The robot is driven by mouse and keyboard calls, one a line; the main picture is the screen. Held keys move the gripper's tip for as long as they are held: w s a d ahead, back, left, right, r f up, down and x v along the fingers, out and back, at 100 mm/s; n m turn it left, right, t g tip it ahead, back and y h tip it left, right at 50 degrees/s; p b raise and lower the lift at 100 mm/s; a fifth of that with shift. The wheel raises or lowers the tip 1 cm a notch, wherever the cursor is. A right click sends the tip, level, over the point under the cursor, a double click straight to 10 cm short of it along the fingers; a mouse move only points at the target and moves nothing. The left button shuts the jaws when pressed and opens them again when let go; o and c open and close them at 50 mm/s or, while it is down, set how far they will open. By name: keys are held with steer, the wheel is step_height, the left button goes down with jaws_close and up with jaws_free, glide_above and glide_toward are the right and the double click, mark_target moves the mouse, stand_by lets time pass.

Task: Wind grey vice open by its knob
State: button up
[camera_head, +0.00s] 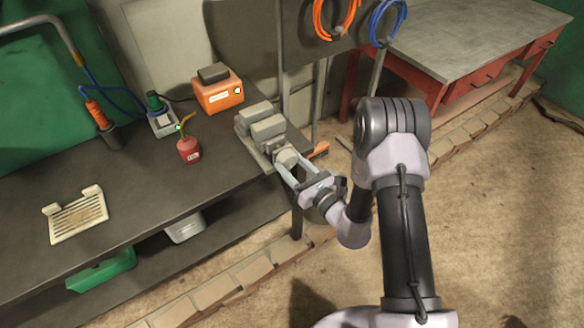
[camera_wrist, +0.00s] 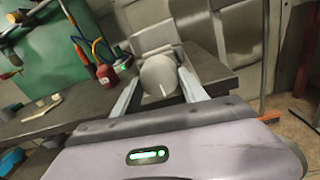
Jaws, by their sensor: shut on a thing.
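The grey vice (camera_head: 262,126) sits at the right end of the dark workbench, its blocky jaws towards the back. Its round grey knob (camera_head: 285,157) faces my arm at the bench's front edge. My gripper (camera_head: 287,168) is shut on the knob, one finger on each side. In the wrist view the knob (camera_wrist: 158,77) shows a pale line on its face and sits between the fingers of my gripper (camera_wrist: 160,85). The vice body (camera_wrist: 150,35) is behind it, partly hidden by the knob. How far apart the jaws are I cannot tell.
On the dark workbench (camera_head: 150,170) stand an orange box (camera_head: 217,95), a red oil can (camera_head: 189,150), a soldering station (camera_head: 161,122) and a cream slotted tray (camera_head: 77,218). A red table (camera_head: 470,45) stands at the back right. The floor to the right is clear.

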steer(key=n+b, duration=0.2)
steer(key=n, duration=0.2)
steer(key=shift+w+d+n, duration=0.1)
steer(key=shift+n, duration=0.2)
steer(key=n+b, duration=0.3)
steer(key=n, duration=0.1)
steer(key=shift+h, duration=0.3)
steer(key=n+b, duration=0.5)
steer(key=shift+r, duration=0.1)
steer(key=shift+r+n+h+b, duration=0.2)
steer(key=shift+n+h+b, duration=0.1)
steer(key=shift+n+b, duration=1.5)
steer(key=shift+n, duration=0.4)
steer(key=o, duration=1.4)
steer(key=shift+c, duration=0.2)
steer(key=shift+d, duration=0.1)
